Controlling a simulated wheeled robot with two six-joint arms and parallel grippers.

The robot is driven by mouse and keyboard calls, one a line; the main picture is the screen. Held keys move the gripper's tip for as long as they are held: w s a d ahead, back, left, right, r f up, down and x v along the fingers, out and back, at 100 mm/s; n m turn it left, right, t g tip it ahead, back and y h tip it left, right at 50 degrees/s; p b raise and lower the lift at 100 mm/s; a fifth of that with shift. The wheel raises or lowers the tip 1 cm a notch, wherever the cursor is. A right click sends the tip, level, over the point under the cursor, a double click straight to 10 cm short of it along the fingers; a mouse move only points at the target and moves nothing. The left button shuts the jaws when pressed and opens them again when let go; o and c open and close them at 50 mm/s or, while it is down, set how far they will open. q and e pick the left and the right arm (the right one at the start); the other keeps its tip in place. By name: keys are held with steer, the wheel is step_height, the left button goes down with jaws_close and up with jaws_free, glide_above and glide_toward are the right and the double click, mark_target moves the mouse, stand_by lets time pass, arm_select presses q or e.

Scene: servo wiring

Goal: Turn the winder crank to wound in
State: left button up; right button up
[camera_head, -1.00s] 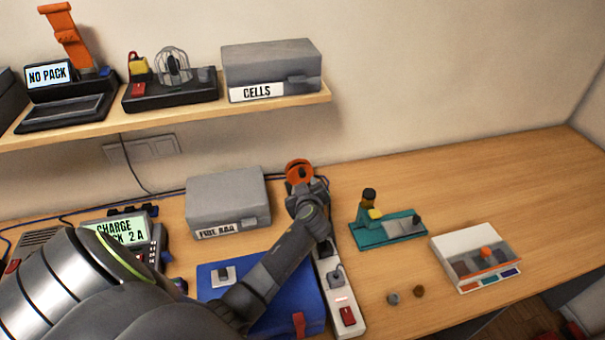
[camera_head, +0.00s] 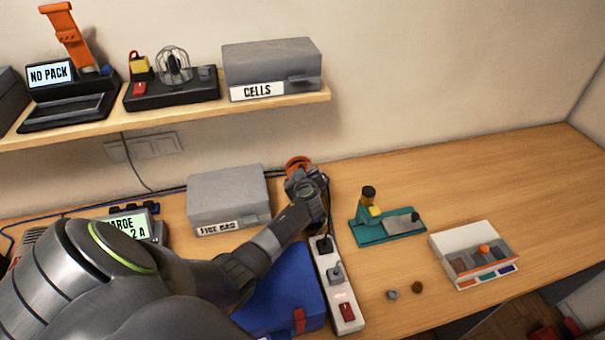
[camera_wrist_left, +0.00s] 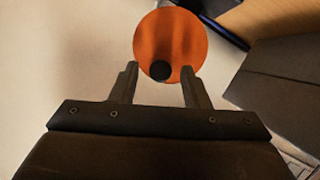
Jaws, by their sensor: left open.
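The winder is an orange disc (camera_head: 296,162) at the back of the desk, beside the grey box and behind the power strip. In the left wrist view its orange face (camera_wrist_left: 170,38) fills the top middle, with a dark round knob (camera_wrist_left: 159,70) near its lower edge, likely the crank handle. My left gripper (camera_wrist_left: 160,75) is open, its two fingertips on either side of the knob. I cannot tell whether they touch it. In the head view my left gripper (camera_head: 299,176) covers most of the winder. My right gripper is out of view.
A grey box (camera_head: 228,196) stands left of the winder. A white power strip (camera_head: 333,285) and a blue case (camera_head: 285,295) lie in front. A teal stand (camera_head: 385,230) and a white compartment tray (camera_head: 465,240) are to the right. A shelf (camera_head: 300,97) hangs above.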

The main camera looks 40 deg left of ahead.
arm_select(q)
steer(key=shift+c, duration=0.3)
jaws_close()
steer(key=shift+w+d+f+m+g+y+b, duration=0.1)
steer(key=shift+w+d+m+g+y+b, duration=0.25)
steer(key=shift+m+b, duration=0.65)
steer(key=shift+w+d+f+m+g+y+b, duration=0.2)
steer(key=shift+m+g+y+b, duration=0.3)
steer(key=shift+b, duration=0.95)
steer(key=shift+w+d+f+m+g+y+b, duration=0.1)
steer(key=shift+w+d+m+g+y+b, duration=0.3)
steer(key=shift+m+b, duration=0.65)
steer(key=shift+s+a, duration=0.1)
steer(key=shift+a, duration=0.05)
steer(key=shift+o, duration=0.3)
jaws_free()
steer(key=shift+r, duration=0.15)
